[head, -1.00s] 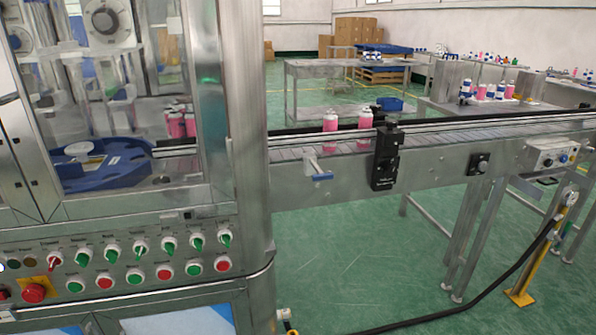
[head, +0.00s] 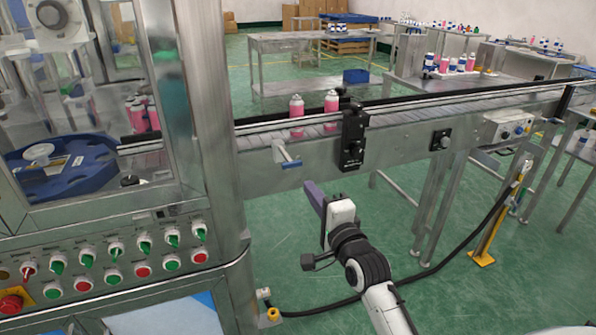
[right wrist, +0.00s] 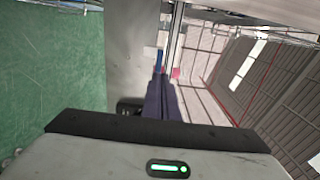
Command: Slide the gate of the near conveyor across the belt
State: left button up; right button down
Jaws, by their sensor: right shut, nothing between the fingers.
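The near conveyor (head: 410,140) runs from the machine to the right. Its gate (head: 280,150) is a small metal piece with a blue handle (head: 290,164) sticking out from the conveyor's near side, left of a black box. Two pink cans with white tops (head: 297,117) stand on the belt beyond it. My right gripper (head: 313,195) is shut and empty, below and slightly right of the handle, apart from it. In the right wrist view, the shut dark fingers (right wrist: 160,95) point towards the blue handle (right wrist: 159,60). My left gripper is not in view.
The black box (head: 352,138) is mounted on the conveyor's near side, close to the gate. The machine cabinet (head: 220,130) with its buttons stands to the left. A black hose (head: 440,265) crosses the green floor. The space in front of the conveyor is otherwise open.

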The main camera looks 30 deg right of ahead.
aim_at(293, 165)
jog(key=x, duration=0.8)
jog(key=shift+a, duration=0.1)
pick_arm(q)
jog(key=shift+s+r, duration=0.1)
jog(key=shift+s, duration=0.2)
pick_arm(e)
jog(key=shift+w, duration=0.55)
